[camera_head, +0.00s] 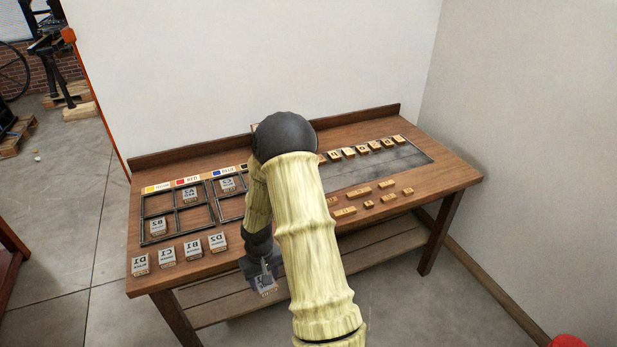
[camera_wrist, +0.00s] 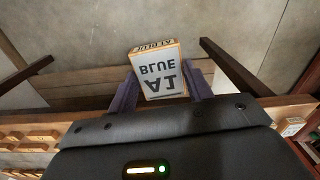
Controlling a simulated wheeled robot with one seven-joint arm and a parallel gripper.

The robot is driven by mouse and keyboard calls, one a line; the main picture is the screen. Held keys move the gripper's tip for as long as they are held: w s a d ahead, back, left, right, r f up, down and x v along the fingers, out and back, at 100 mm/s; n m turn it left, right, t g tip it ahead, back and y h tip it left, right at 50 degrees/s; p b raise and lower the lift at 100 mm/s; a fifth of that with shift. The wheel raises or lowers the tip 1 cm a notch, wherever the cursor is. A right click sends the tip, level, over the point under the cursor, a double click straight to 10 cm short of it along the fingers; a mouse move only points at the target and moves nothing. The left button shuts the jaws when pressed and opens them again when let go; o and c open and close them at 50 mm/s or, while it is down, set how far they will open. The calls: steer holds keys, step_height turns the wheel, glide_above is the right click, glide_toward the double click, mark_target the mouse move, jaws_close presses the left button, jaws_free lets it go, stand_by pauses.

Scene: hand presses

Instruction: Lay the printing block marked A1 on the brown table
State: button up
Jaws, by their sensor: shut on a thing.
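The printing block marked A1 BLUE (camera_wrist: 158,72) is between the two fingers of my gripper (camera_wrist: 162,88), its label upside down in the wrist view. In the head view my gripper (camera_head: 264,272) points down with the block (camera_head: 267,290) under it, mostly hidden. The brown table (camera_head: 235,262) stands against the wall. The block appears off the table's front edge, over the floor and lower shelf, touching no table top that I can see.
Several similar blocks (camera_head: 167,257) stand in a row along the front left of the table. Behind them, a dark divided frame (camera_head: 174,208) holds some blocks. Small wooden letter pieces (camera_head: 360,188) lie on the right. My arm hides the table's middle.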

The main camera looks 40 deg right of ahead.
steer(key=w+a+f+n, duration=0.1)
steer(key=w+a+f, duration=0.1)
steer(key=a+f, duration=0.3)
steer(key=a, duration=0.4)
steer(key=shift+a, duration=0.4)
steer(key=shift+a, duration=0.1)
